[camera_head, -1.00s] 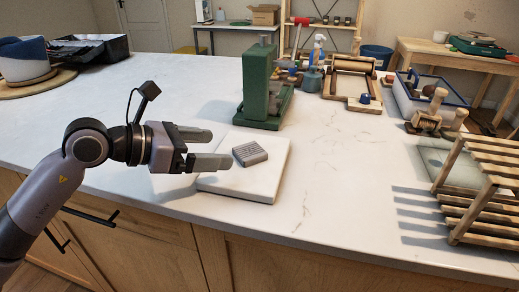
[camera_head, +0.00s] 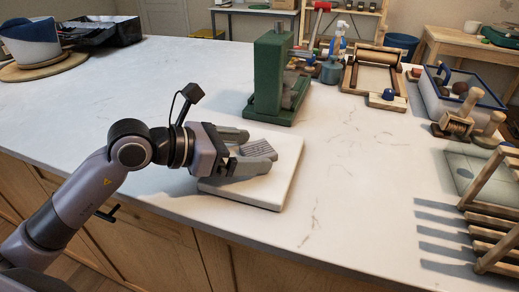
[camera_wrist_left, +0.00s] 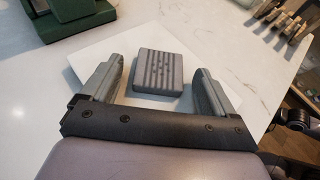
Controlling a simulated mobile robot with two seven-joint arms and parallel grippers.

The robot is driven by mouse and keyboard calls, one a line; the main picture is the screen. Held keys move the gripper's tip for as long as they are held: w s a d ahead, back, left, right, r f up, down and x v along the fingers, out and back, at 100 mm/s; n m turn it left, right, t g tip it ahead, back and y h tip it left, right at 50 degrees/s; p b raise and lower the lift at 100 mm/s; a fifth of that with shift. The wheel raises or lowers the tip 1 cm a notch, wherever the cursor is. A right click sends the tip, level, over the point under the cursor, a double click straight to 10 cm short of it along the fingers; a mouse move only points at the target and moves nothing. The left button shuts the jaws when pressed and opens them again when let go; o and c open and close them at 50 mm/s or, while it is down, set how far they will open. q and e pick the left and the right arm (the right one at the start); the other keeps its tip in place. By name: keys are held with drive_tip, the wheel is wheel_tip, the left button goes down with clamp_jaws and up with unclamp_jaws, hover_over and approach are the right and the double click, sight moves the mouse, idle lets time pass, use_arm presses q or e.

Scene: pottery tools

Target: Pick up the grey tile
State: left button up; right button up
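The grey tile (camera_head: 257,147) is a small ribbed square block lying on a white board (camera_head: 279,185) on the counter. My left gripper (camera_head: 256,148) is open and low over the board, reaching in from the left. In the left wrist view the tile (camera_wrist_left: 160,72) lies ahead, roughly midway between the two fingers and a little beyond their palm. Both fingers of the gripper (camera_wrist_left: 160,80) show a gap to the tile's sides. In the head view the near finger hides part of the tile. My right gripper is not seen in the head view.
A green press (camera_head: 275,75) stands behind the board. A wooden rack (camera_head: 490,215), a blue-rimmed tray (camera_head: 462,95) and wooden tools are at the right. The counter (camera_head: 365,170) between board and rack is clear.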

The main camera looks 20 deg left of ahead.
sight(244, 153)
use_arm(q)
drive_tip(key=shift+f, duration=0.15)
drive_tip(key=c, duration=1.2)
drive_tip(key=shift+o, duration=0.2)
drive_tip(key=shift+r, duration=0.45)
drive_tip(key=shift+c, duration=0.7)
wheel_tip(244, 153, up, 19)
drive_tip(key=p, duration=0.2)
